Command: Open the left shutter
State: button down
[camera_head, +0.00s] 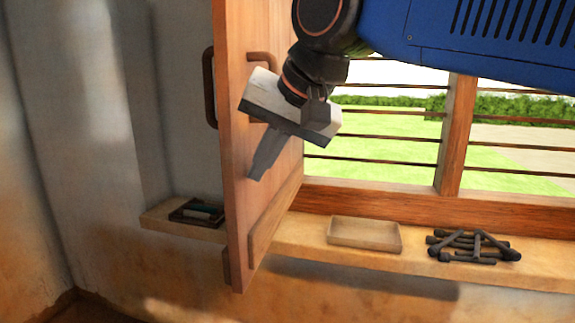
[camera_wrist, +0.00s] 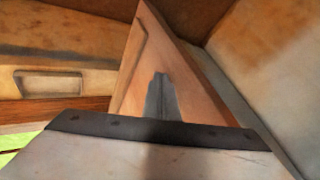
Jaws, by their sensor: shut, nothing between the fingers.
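The left shutter (camera_head: 236,150) is a wooden panel that stands swung out from the window frame, with its edge toward the head camera. It has a dark handle (camera_head: 208,88) on its left face and a brown handle (camera_head: 263,58) on its right face, partly hidden by my gripper. My gripper (camera_head: 254,176) is shut and empty, with its fingertips pointing down at the shutter's right face. In the wrist view the fingers (camera_wrist: 160,98) lie in front of the shutter (camera_wrist: 195,85). I cannot tell whether they touch it.
A barred window (camera_head: 455,135) opens onto grass. On the sill (camera_head: 300,235) are a shallow wooden tray (camera_head: 364,234), which also shows in the wrist view (camera_wrist: 52,84), and several dark pegs (camera_head: 472,246). A small dark tray (camera_head: 196,211) sits on the ledge left of the shutter.

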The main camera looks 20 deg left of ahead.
jog(key=a, duration=0.7)
jog(key=shift+s, duration=0.45)
jog(key=v, duration=1.7)
jog(key=w+d+f+m+t+h, duration=0.1)
jog(key=w+d+f, duration=0.3)
jog(key=d+f, duration=0.4)
jog(key=w+d+f+h, duration=0.1)
jog(key=w+d+f, duration=0.2)
jog(key=d+f, duration=0.45)
jog(key=w+d+f+m+t+h, duration=0.1)
jog(key=w+d+f, duration=0.35)
jog(key=d, duration=0.55)
jog(key=s+d+f+h, duration=0.1)
jog(key=s+d+f, duration=0.2)
jog(key=d+f, duration=0.4)
jog(key=s+d+f+h, duration=0.1)
jog(key=s+d+f, duration=0.3)
jog(key=d+f, duration=0.3)
jog(key=s+d+f+m+h, duration=0.1)
jog(key=s+d+f, duration=0.3)
jog(key=f, duration=0.9)
jog(key=d, duration=0.3)
jog(key=shift+f+g, duration=0.25)
jog(key=shift+g, duration=0.15)
jog(key=shift+a, duration=0.1)
